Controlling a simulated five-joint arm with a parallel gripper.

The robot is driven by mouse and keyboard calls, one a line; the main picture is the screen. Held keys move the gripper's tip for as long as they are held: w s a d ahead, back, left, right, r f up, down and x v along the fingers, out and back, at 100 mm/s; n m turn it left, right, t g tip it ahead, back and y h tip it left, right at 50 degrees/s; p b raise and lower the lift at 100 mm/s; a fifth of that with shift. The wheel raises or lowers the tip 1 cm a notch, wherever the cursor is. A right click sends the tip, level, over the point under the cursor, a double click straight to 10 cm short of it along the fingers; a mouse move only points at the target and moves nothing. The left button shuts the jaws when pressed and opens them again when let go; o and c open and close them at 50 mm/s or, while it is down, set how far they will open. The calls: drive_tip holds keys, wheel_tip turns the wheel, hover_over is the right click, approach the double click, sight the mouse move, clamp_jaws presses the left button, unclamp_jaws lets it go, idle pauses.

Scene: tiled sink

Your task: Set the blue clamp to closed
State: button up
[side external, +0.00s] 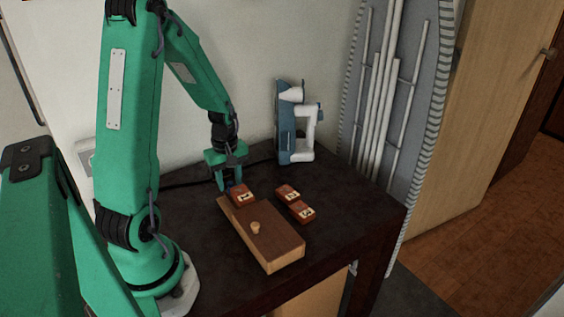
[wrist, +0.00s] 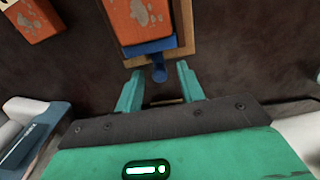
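The blue clamp (wrist: 152,49) shows in the wrist view as a blue bar against the near side of an orange-red block (wrist: 140,15), with a short rounded lever (wrist: 159,73) pointing toward my gripper. My gripper (wrist: 160,82) is open. Its green fingertips stand on either side of the lever's end, with a gap on each side. In the side external view my gripper (side external: 229,184) is low at the back left end of a wooden board (side external: 268,243). The clamp is mostly hidden there, and I cannot tell its setting.
A labelled red block (side external: 241,195) sits on the board's back end. A round wooden knob (side external: 256,227) stands on the board. Two more labelled blocks (side external: 288,192) (side external: 302,211) lie to its right. A blue-and-white appliance (side external: 298,135) stands at the back. The dark table's right side is clear.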

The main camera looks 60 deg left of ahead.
sight(230, 183)
drive_tip(key=shift+r, duration=0.2)
drive_tip(key=shift+r, duration=3.75)
drive_tip(key=s+d+r+m+t, duration=0.2)
drive_tip(key=d+r+m, duration=0.5)
drive_tip(key=d+m, duration=0.2)
drive_tip(key=s+d+r+m+t, duration=0.2)
drive_tip(key=d+r+m+t, duration=0.1)
drive_tip(key=d+r+m, duration=0.4)
drive_tip(key=d+m, duration=0.2)
drive_tip(key=d, duration=0.2)
drive_tip(key=shift+s+d+t, duration=0.2)
drive_tip(key=shift+s+t, duration=0.1)
